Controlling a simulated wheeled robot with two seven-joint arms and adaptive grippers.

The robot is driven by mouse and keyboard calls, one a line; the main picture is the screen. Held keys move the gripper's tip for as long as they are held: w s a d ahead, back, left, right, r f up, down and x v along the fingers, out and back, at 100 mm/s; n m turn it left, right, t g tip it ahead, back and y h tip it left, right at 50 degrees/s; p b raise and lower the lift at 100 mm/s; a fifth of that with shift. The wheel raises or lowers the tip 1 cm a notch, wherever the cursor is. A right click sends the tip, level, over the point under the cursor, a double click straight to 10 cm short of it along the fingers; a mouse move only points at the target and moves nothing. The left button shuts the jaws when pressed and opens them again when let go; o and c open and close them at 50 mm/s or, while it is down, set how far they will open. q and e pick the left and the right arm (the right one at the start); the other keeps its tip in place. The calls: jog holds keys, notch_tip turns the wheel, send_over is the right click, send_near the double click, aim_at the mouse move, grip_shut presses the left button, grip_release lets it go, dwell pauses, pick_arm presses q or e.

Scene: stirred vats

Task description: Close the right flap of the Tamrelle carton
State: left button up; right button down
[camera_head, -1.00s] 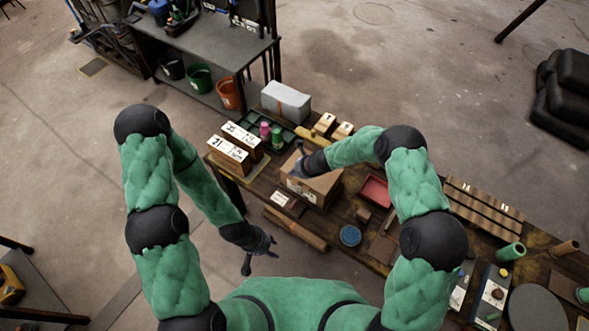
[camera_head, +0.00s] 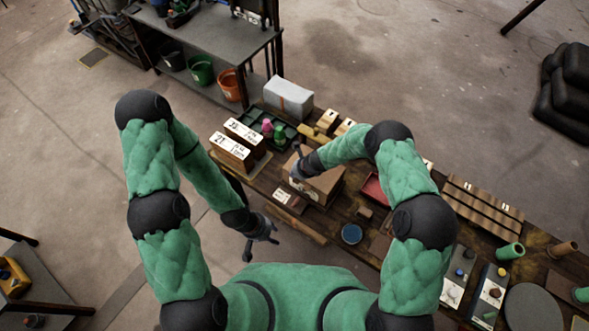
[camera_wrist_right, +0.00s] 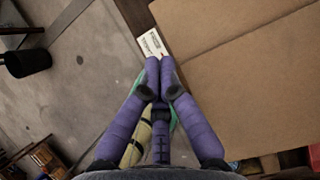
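A brown cardboard carton (camera_head: 322,186) stands on the workbench near its front edge. In the right wrist view its broad brown surface (camera_wrist_right: 245,85) fills the right side, with a crease running across it. I cannot tell which flap is which or how far each is folded. My right gripper (camera_head: 297,162) is over the carton's left part in the head view. In the right wrist view its two fingers (camera_wrist_right: 160,63) meet at the tips with nothing between them, beside the carton's left edge. I cannot tell whether they touch it. My left gripper (camera_head: 262,239) is open and empty, in front of the bench.
Boxes with number labels (camera_head: 236,146), a dark green tray (camera_head: 256,116) and a grey-white box (camera_head: 288,98) are farther back. A red tray (camera_head: 373,188) and a blue round lid (camera_head: 351,234) are to the right.

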pick_arm(q)
jog(key=shift+w+r+p, duration=0.3)
jog(key=shift+w+r, duration=0.1)
pick_arm(e)
jog(key=shift+f, duration=0.3)
pick_arm(q)
jog(key=shift+w, duration=0.1)
pick_arm(e)
jog(key=shift+h, duration=0.3)
pick_arm(q)
jog(key=shift+r, duration=0.15)
